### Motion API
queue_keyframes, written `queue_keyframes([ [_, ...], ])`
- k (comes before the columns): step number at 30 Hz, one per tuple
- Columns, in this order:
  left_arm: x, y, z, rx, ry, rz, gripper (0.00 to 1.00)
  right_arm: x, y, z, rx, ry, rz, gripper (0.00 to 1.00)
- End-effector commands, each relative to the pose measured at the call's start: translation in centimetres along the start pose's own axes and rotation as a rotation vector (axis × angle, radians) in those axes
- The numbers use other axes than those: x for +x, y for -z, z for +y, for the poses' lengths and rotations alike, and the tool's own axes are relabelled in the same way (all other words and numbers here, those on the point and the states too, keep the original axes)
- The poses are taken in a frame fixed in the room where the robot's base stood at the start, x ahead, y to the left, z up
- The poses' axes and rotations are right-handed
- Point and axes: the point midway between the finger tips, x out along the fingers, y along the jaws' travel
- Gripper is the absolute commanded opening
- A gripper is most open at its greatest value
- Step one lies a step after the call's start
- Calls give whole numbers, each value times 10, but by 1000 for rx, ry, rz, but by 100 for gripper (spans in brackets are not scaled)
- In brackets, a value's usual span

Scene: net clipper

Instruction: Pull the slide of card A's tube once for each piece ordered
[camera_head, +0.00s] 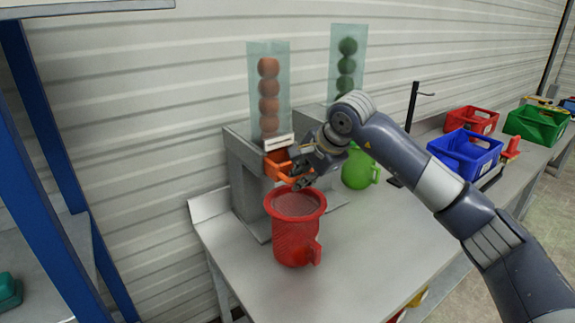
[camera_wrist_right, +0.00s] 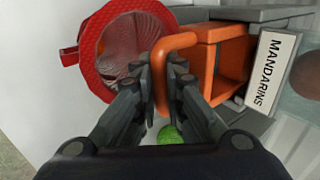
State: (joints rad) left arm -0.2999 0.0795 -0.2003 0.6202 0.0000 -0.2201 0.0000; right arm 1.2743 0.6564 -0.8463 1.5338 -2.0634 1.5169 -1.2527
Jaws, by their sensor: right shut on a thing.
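The clear mandarin tube (camera_head: 283,75) holds a column of several orange balls on a grey dispenser stand (camera_head: 246,185). Its orange slide (camera_head: 270,167) juts from the stand below the tube. In the right wrist view the slide (camera_wrist_right: 232,38) shows as an open frame beside a label (camera_wrist_right: 268,72) reading MANDARINS. My right gripper (camera_head: 301,176) is shut on the slide's loop handle (camera_wrist_right: 178,42). I see no readable card A. My left gripper is out of view.
A second clear tube (camera_head: 347,65) with dark green balls stands right, with a green jug (camera_head: 355,172) near it. A black stand (camera_head: 411,110), a blue crate (camera_head: 465,155), a red crate (camera_head: 470,120) and a green crate (camera_head: 540,125) are farther right. The grey table's front (camera_head: 350,270) is clear.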

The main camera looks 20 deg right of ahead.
Motion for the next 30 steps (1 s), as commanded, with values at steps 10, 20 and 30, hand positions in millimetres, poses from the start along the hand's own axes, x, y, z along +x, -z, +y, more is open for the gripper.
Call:
queue_keyframes([
  [10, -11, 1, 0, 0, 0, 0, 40, 10, 0, -24, 1, 8, 1, 0],
  [20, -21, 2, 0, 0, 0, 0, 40, 24, 0, -43, 2, 6, 1, 0],
  [30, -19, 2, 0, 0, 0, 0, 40, 25, 1, -42, 1, 6, 1, 0],
])
